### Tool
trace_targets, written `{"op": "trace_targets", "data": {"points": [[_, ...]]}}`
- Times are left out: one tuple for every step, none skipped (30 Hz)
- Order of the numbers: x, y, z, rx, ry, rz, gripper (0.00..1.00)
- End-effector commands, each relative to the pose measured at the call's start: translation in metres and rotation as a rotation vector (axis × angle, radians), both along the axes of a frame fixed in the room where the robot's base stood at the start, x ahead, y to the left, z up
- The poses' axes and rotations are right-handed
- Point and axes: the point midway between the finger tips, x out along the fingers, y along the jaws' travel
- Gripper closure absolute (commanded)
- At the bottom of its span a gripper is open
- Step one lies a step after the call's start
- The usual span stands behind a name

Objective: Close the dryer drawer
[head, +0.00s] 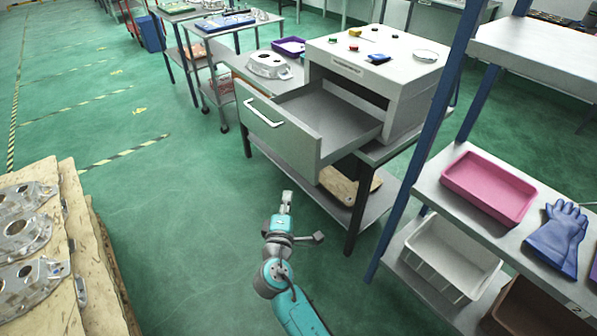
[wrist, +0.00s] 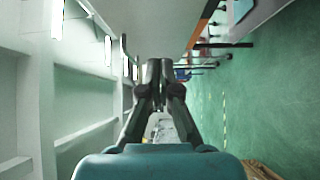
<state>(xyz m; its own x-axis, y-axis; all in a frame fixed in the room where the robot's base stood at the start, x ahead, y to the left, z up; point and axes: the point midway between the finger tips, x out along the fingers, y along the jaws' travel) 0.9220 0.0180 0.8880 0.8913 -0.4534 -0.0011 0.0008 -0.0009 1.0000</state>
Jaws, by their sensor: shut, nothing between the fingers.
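The dryer (head: 405,85) is a white box on a grey table, with small coloured items on its top. Its drawer (head: 345,115) is pulled out toward the lower left, and its inside looks empty. The grey drawer front (head: 290,145) carries a white bar handle (head: 263,112). My gripper (head: 288,194) is shut and empty, in front of and below the drawer front in the head view, apparently apart from it. In the wrist view the fingers (wrist: 159,66) are together with nothing between them. I cannot surely identify the drawer there.
A metal casting (head: 269,65) and a purple tray (head: 289,46) are beside the dryer. A shelf rack at right holds a pink tray (head: 489,187), a white bin (head: 452,256) and blue gloves (head: 556,240). Castings (head: 22,235) lie on a stack at left. Green floor between is clear.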

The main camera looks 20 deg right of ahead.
Motion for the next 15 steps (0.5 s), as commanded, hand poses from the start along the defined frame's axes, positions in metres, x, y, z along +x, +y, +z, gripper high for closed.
{"op": "trace_targets", "data": {"points": [[0.003, -0.001, 0.001, -0.003, -0.001, -0.003, 1.00], [0.005, -0.002, 0.001, -0.003, -0.001, -0.003, 1.00], [0.008, -0.003, 0.001, -0.003, -0.001, -0.003, 1.00], [0.010, -0.005, 0.001, -0.003, -0.001, -0.003, 1.00], [0.014, -0.007, 0.001, -0.003, -0.002, -0.004, 1.00], [0.019, -0.010, 0.001, -0.003, -0.001, -0.005, 1.00], [0.023, -0.012, 0.001, -0.003, -0.001, -0.005, 1.00], [0.028, -0.014, 0.002, -0.002, -0.002, -0.004, 1.00], [0.034, -0.018, 0.002, -0.003, -0.002, -0.004, 1.00], [0.039, -0.021, 0.001, -0.002, -0.001, -0.005, 1.00], [0.045, -0.023, 0.002, -0.001, -0.002, -0.005, 1.00], [0.051, -0.026, 0.001, -0.002, -0.001, -0.003, 1.00], [0.056, -0.029, 0.002, -0.001, -0.002, -0.003, 1.00], [0.061, -0.032, 0.002, -0.001, -0.002, -0.004, 1.00], [0.068, -0.035, 0.001, -0.001, 0.000, -0.004, 1.00]]}}
